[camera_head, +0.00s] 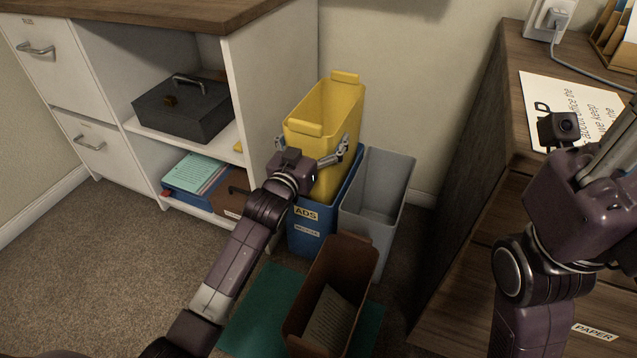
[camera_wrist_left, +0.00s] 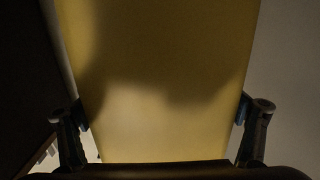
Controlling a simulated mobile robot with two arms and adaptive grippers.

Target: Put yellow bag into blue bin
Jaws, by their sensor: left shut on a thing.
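The yellow bag (camera_head: 325,110) looks like a tall, open-topped box with raised tabs at both ends. It is upright, and its lower part appears to be inside the mouth of the blue bin (camera_head: 306,234). How deep it sits is partly hidden by my arm. My left gripper (camera_head: 314,150) is shut on the yellow bag, with a finger on either side. In the left wrist view the yellow wall (camera_wrist_left: 160,70) fills the space between the fingers (camera_wrist_left: 162,135). My right gripper (camera_head: 620,135) is at the right edge, cut off, its fingers unclear.
A grey bin (camera_head: 392,200) stands right beside the blue bin. A brown bin (camera_head: 342,258) with paper inside stands in front on a green mat (camera_head: 258,310). A white cabinet (camera_head: 262,95) is on the left and a wooden desk (camera_head: 510,90) on the right.

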